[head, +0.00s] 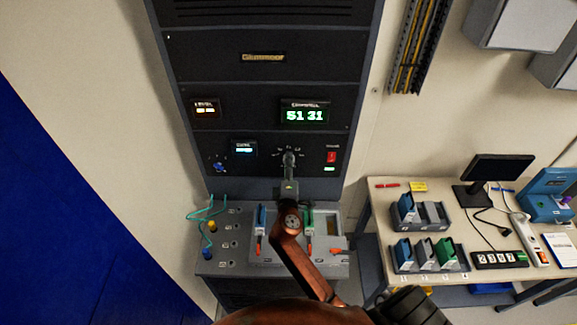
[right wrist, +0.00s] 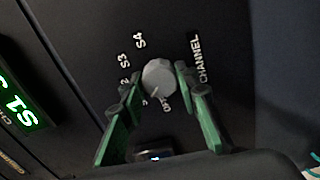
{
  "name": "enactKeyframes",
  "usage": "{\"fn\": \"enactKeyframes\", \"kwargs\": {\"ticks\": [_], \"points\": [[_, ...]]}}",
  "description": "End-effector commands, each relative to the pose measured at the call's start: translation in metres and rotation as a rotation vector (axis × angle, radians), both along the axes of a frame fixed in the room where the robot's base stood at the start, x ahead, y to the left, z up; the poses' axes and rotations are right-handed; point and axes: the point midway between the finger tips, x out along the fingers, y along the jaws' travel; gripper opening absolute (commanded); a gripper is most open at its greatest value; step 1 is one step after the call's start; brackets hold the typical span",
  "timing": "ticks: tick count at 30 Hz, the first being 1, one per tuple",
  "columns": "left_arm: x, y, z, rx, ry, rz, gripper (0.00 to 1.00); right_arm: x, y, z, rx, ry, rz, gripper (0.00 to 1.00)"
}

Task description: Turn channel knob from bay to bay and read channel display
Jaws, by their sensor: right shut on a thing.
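The channel knob (right wrist: 160,74) is a round grey dial on the dark panel, with S3, S4 and CHANNEL printed around it. A pale mark on its rim faces the lower left in the right wrist view; the nearby labels are partly hidden. My right gripper (right wrist: 156,82) has its green-sided fingers on both sides of the knob, shut on it. In the head view the right gripper (head: 289,162) reaches up to the panel and covers the knob. The channel display (head: 305,115) glows green and reads "S1 31"; part of it (right wrist: 18,103) shows "S1" in the right wrist view. My left gripper is out of view.
A red switch (head: 331,157) is right of the knob. A ledge below holds coloured modules and teal cable (head: 204,212). A bench (head: 372,235) with trays and a monitor stands right.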

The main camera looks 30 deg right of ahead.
Motion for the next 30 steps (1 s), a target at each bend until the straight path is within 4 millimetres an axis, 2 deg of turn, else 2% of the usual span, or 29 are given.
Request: {"fn": "enactKeyframes", "kwargs": {"ticks": [14, 15, 22, 30], "points": [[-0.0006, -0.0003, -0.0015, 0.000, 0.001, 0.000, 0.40, 0.0003, 0.0004, 0.0003, 0.012, -0.007, 0.001, 0.05], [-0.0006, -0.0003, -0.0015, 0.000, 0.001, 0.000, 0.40, 0.0004, 0.0003, 0.0003, 0.012, -0.007, 0.001, 0.32], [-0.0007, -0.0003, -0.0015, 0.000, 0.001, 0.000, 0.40, 0.0002, 0.0002, 0.0003, 0.011, -0.007, 0.000, 0.47], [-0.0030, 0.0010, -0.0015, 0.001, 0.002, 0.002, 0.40, -0.0007, 0.0006, 0.0000, 0.011, -0.007, 0.000, 0.47]]}}
